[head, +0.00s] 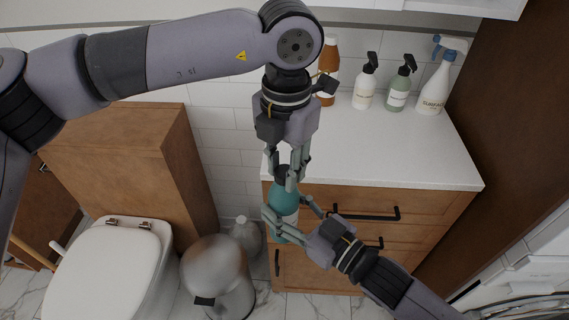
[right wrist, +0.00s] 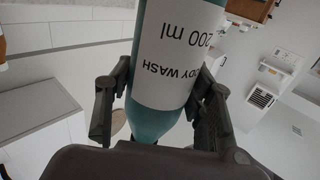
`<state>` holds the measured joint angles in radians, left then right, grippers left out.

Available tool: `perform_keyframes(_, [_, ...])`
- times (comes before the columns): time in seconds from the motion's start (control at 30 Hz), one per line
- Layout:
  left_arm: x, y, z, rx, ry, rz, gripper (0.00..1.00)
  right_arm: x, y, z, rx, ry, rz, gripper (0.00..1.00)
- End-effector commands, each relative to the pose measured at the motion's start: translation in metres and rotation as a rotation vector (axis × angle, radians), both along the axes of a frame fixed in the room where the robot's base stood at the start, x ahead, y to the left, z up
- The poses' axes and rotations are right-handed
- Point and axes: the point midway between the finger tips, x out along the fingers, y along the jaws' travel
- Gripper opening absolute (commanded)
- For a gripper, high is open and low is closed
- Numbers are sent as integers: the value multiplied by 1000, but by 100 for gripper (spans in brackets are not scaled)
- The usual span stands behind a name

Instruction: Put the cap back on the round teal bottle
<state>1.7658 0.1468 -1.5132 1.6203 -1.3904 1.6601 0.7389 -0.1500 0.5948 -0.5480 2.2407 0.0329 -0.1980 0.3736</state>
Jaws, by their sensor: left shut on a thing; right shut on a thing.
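The round teal bottle (head: 284,197) is in front of the vanity drawers, roughly upright and off the floor. My right gripper (head: 288,212) is shut around its body from the lower right. In the right wrist view the bottle (right wrist: 153,122) sits between the two fingers, its white body wash label facing the camera. My left gripper (head: 287,168) is directly above, pointing down, shut on the dark cap (head: 281,173). The cap is at the bottle's top. The fingers partly hide it, so I cannot tell whether it is seated or just above the neck.
The white counter (head: 400,150) bears a brown bottle (head: 328,65), a white pump bottle (head: 365,85), a green pump bottle (head: 398,88) and a spray bottle (head: 436,85) at the back. A toilet (head: 110,270), a bin (head: 217,275) and a clear bottle (head: 245,235) stand left.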

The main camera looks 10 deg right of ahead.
Motion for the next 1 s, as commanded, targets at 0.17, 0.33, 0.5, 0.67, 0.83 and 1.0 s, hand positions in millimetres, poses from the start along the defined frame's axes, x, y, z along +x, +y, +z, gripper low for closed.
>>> perform_keyframes(0.17, [1, 0, 0, 5, 2, -349, 0, -1, 1, 3, 4, -6, 3, 0])
perform_keyframes(0.33, [2, 0, 0, 10, 7, -686, 0, -1, 1, 3, 4, -6, 3, 0])
perform_keyframes(0.5, [2, 0, 0, 17, 10, -1021, 0, -1, 1, 3, 4, -6, 3, 0])
perform_keyframes(0.67, [2, 0, -1, 22, 16, -1337, 0, -1, 1, 3, 3, -7, 4, 0])
perform_keyframes(0.83, [2, 0, 0, 30, 20, -1673, 0, -1, 1, 3, 4, -7, 4, 0])
perform_keyframes(1.0, [2, 0, -1, 37, 23, -1986, 0, -1, 1, 3, 4, -7, 4, 0])
